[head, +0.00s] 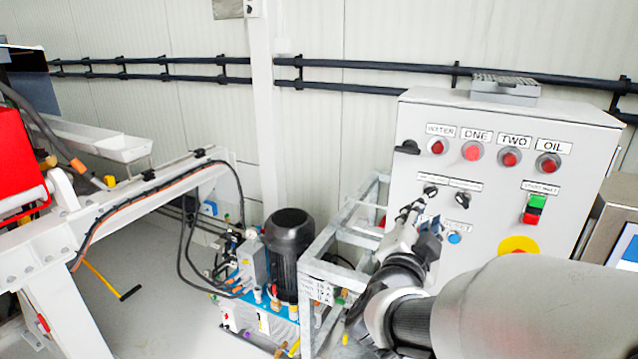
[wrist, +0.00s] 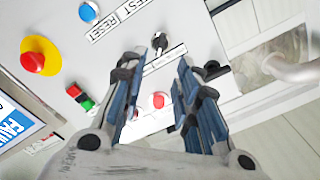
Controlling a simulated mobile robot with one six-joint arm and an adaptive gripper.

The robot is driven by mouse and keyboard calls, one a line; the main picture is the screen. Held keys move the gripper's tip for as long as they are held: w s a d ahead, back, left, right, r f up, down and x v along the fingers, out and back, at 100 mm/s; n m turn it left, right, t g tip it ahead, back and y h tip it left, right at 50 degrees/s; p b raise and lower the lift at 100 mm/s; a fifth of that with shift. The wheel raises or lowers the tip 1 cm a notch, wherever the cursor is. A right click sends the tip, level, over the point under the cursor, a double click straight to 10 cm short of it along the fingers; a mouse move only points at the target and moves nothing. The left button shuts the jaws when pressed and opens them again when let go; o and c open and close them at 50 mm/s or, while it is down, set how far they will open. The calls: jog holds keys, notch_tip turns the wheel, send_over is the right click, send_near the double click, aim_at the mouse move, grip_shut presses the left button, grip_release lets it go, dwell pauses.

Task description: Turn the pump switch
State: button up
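Two small black rotary switches, the left one (head: 430,191) and the right one (head: 461,198), sit under small white labels on the grey control panel (head: 580,150). The label text is too small to read. In the wrist view a black switch (wrist: 160,42) shows upright between and beyond my fingertips. Which of the two it is, I cannot tell. My gripper (head: 425,218) is in front of the panel, just below the switches in the head view. In the wrist view my gripper (wrist: 160,65) has its fingers apart with nothing held. The fingers hide parts of the panel.
A blue button (head: 454,238), a green-and-red switch (head: 534,208) and a yellow-ringed red stop button (wrist: 34,61) are close by. Red lamps (head: 473,152) line the panel's top. A black side handle (head: 408,147) and a metal frame (head: 320,250) are at left.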

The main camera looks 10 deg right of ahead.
aim_at(430, 195)
jog(key=x, duration=0.9)
jog(key=shift+w+d, duration=0.2)
jog(key=shift+c, duration=0.3)
grip_shut()
